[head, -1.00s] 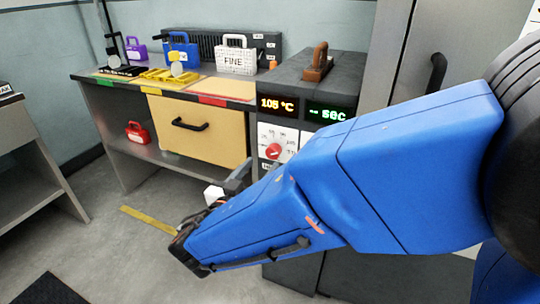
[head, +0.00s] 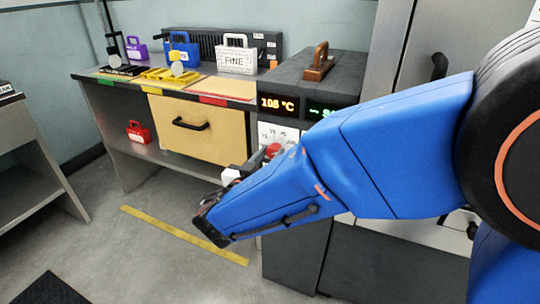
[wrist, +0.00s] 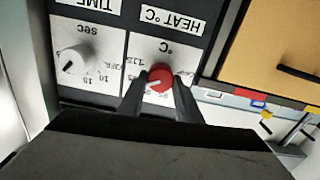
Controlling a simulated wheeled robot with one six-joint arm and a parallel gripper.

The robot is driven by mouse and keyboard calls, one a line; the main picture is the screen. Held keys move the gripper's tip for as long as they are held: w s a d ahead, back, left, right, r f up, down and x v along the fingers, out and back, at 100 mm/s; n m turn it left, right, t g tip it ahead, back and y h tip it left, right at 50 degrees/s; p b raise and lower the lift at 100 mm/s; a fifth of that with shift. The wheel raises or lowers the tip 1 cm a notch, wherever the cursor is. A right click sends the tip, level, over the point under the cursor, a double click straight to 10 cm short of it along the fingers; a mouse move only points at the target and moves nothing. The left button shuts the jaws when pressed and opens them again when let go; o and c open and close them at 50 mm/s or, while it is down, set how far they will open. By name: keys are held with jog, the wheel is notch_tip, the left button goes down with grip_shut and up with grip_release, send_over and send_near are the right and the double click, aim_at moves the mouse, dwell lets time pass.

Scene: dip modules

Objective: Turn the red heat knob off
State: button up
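The red heat knob (wrist: 160,78) sits on a white dial plate under the "HEAT °C" label in the wrist view, which shows the panel upside down. Its white mark points down-left in that picture. My gripper (wrist: 161,82) faces the panel with its two dark fingers on either side of the knob. The fingers are apart, with a narrow gap seen beside the knob; contact is not clear. The orange heat display (head: 278,104) reads 105 °C.
The white time knob (wrist: 75,60) is beside the heat knob. A bench with a yellow drawer (head: 200,130) stands left of the oven unit. A brown-handled block (head: 319,65) sits on top.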

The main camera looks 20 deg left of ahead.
jog(key=shift+c, duration=1)
